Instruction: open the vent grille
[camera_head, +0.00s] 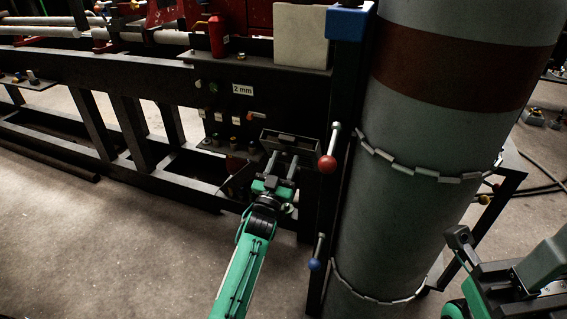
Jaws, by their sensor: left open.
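What looks like the vent grille (308,146) is a dark framed rectangular piece low on the front of the black lathe frame, with a small bar in its middle. My left gripper (282,162) is just in front of it, with its two fingers apart and pointing at the bar. I see nothing held between the fingers. Whether the fingertips touch the grille is too small and dark to tell. Part of my right arm and gripper (500,278) shows at the lower right, cut by the frame edge; its jaw state is unclear.
A thick grey column (410,215) with a dark red band stands right of the grille. Levers with a red ball (327,164) and a blue ball (314,264) stick out beside it. A panel with a "2 mm" label (243,89) is above left. The floor (110,250) at left is clear.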

